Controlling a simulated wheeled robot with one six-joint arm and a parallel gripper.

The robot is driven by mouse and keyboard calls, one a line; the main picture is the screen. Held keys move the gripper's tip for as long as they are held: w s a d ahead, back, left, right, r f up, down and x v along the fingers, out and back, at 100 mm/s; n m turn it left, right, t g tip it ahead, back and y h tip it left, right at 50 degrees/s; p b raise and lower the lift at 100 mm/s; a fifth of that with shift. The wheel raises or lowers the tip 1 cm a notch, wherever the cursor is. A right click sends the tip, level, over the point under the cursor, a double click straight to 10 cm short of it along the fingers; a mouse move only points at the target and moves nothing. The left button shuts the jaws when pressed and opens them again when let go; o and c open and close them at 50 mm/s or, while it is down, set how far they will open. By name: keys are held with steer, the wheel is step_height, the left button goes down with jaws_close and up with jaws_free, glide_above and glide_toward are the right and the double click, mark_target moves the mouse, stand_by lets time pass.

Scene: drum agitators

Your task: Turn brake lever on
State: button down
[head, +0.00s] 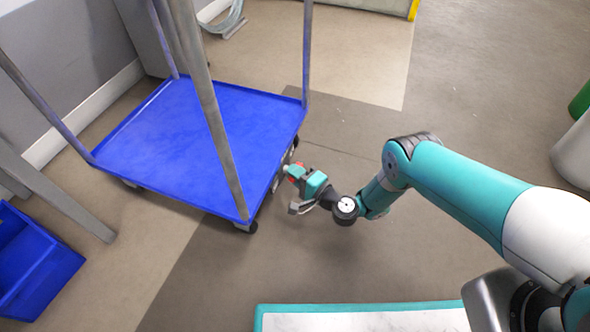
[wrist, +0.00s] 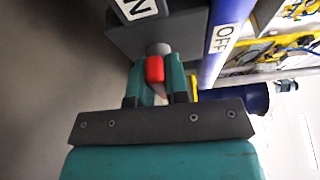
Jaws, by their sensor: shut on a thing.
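The brake lever (wrist: 155,70) has a red tip and a grey base. In the wrist view it sits between the two teal fingers of my gripper (wrist: 159,85), which is shut on it. An "ON" label (wrist: 138,8), partly cut off, is on the dark box (wrist: 160,35) above the lever, and an "OFF" label (wrist: 224,38) is on the blue cart edge at right. In the head view my gripper (head: 293,172) reaches the right side of the blue cart (head: 200,140), where a bit of red shows. The lever itself is mostly hidden there.
Grey posts (head: 215,120) rise from the cart. A blue bin (head: 35,262) stands at lower left, and a white-topped table with a teal edge (head: 360,308) is at the bottom. The floor right of the cart is open. A white and green drum (head: 577,150) is at far right.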

steer(key=shift+f+n, duration=0.1)
steer(key=shift+n, duration=0.4)
steer(key=c, duration=1.1)
jaws_free()
steer(key=shift+d+p, duration=0.1)
steer(key=shift+p, duration=0.4)
steer(key=shift+f+p+v, duration=0.15)
steer(key=shift+p+v, duration=3.25)
steer(key=shift+v, duration=0.95)
steer(key=shift+f+p+v, duration=0.2)
steer(key=shift+p+v, duration=3.15)
steer(key=shift+v, duration=0.95)
